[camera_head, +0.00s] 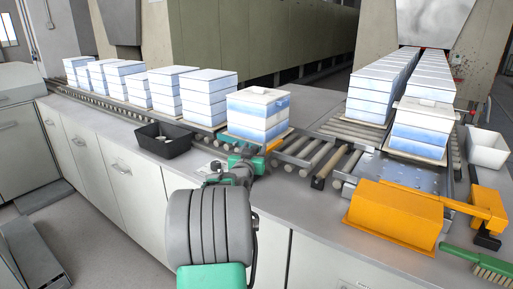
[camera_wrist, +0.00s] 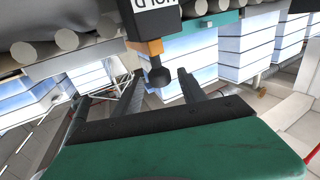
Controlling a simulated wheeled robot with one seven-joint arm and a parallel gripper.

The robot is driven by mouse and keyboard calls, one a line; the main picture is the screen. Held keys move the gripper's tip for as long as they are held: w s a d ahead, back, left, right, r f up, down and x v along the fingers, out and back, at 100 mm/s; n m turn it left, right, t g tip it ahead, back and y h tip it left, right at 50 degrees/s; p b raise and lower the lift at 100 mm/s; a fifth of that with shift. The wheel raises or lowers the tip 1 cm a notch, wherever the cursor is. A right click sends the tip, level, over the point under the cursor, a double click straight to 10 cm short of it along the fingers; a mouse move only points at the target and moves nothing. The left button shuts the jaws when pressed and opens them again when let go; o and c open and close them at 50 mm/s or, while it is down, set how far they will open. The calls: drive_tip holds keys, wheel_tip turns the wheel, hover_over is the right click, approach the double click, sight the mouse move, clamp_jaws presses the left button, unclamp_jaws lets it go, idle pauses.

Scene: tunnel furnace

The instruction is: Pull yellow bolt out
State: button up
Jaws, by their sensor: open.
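The bolt shows in the wrist view as a dark round knob (camera_wrist: 159,77) below a yellow-orange collar (camera_wrist: 151,47). My gripper (camera_wrist: 161,88) is open, with one finger on each side of the knob. I see no clear contact between the fingers and the knob. In the head view my gripper (camera_head: 250,157) is at the near edge of the roller conveyor, beside a small orange part (camera_head: 273,145). The fingertips and the knob are hard to make out there.
A blue-and-white box stack (camera_head: 258,113) stands just behind my gripper, with several more along the conveyor. A black bin (camera_head: 163,139) is to the left. An orange housing (camera_head: 396,216), a green brush (camera_head: 480,262) and a white bin (camera_head: 487,148) are at right. The front counter is mostly clear.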

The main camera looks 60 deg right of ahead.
drive_tip(key=x, duration=0.4)
drive_tip(key=shift+d, duration=0.15)
drive_tip(key=shift+c, duration=0.6)
clamp_jaws()
idle(0.6)
